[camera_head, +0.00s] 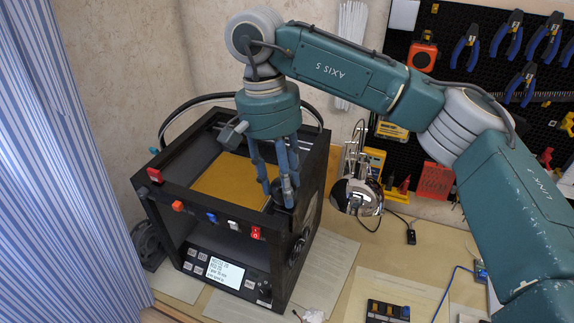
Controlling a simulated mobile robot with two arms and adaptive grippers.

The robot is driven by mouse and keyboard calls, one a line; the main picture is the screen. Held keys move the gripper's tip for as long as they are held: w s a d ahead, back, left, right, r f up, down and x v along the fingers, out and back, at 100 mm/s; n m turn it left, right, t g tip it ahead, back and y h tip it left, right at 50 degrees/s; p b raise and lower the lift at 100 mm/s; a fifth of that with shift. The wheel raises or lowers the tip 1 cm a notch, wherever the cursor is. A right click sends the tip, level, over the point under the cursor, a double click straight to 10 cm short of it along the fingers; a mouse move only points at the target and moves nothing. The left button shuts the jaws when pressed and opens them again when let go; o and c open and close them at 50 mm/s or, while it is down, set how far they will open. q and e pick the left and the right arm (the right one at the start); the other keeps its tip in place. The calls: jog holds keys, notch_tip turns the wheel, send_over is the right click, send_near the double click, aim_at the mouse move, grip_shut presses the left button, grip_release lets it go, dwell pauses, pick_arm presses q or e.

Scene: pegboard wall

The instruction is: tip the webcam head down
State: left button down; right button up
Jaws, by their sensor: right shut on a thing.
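My right gripper (278,188) reaches down from above over the right side of a black box-shaped machine (258,256). Its fingers are close together at the machine's top right edge, shut on a small dark thing (285,199). This looks like the webcam head, but the fingers cover most of it, and its tilt cannot be made out. My left gripper is not in view.
The machine has a yellow plate (228,178), coloured switches and a lit display (224,272). A shiny metal lamp (356,196) stands close on its right. Pliers (465,46) hang on the black pegboard. A striped curtain (65,160) is at the left.

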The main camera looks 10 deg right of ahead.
jog(key=p, duration=0.1)
jog(key=h+p, duration=0.1)
jog(key=shift+w+a+r+g+p, duration=0.15)
jog(key=shift+a+g+p, duration=0.15)
jog(key=shift+g, duration=0.1)
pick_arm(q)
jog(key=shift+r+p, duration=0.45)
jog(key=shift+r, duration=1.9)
pick_arm(e)
jog(key=shift+w+a+f+h, duration=0.1)
jog(key=shift+f+h, duration=0.15)
jog(key=shift+h, duration=0.15)
jog(key=o, duration=1.2)
jog(key=shift+c, duration=0.2)
jog(key=shift+r, duration=0.1)
jog(key=v, duration=1.2)
jog(key=shift+a, duration=0.15)
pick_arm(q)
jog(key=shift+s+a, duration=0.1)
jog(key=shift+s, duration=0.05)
pick_arm(e)
jog(key=shift+f, duration=0.25)
